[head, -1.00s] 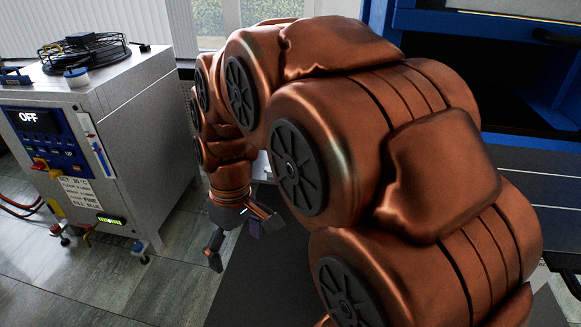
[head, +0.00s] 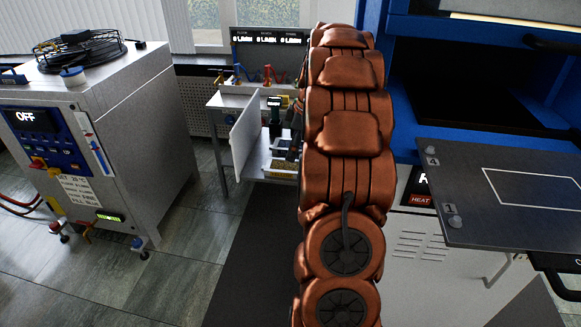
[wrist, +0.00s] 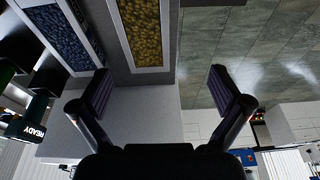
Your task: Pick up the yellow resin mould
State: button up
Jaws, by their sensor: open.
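In the wrist view a framed tray of yellow grains (wrist: 142,28), seemingly the yellow resin mould, lies on a grey-white surface and is cut off by the top edge. A like tray of blue grains (wrist: 58,36) is beside it on the left. My gripper (wrist: 162,95) is open and empty, its two dark fingers wide apart. The yellow tray is ahead of the fingertips, not between them. In the head view a small yellow patch (head: 283,164) shows on the bench's low shelf, left of my arm. There my arm hides most of the gripper.
The white bench (head: 231,101) has an upright panel (head: 246,135) at its front left. A dark device reading READY (wrist: 35,130) is at the left in the wrist view. A grey cabinet (head: 150,130) stands left; a blue press (head: 400,80) with a dark plate (head: 470,225) stands right.

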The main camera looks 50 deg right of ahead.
aim_at(290, 165)
jog(key=shift+d+f, duration=0.25)
jog(key=shift+d, duration=0.55)
jog(key=shift+w+a+f+p, duration=0.15)
jog(key=shift+f+p, duration=0.25)
jog(key=shift+f, duration=0.3)
jog(key=shift+w+d+p+x, duration=0.15)
jog(key=shift+p+x, duration=0.35)
jog(key=shift+x, duration=0.5)
jog(key=shift+w+d+p+x, duration=0.1)
jog(key=shift+p+x, duration=0.4)
jog(key=shift+x, duration=0.55)
jog(key=shift+w+d+p+x, duration=0.15)
jog(key=shift+p+x, duration=0.35)
jog(key=shift+x, duration=0.5)
jog(key=shift+s, duration=0.1)
jog(key=c, duration=1.7)
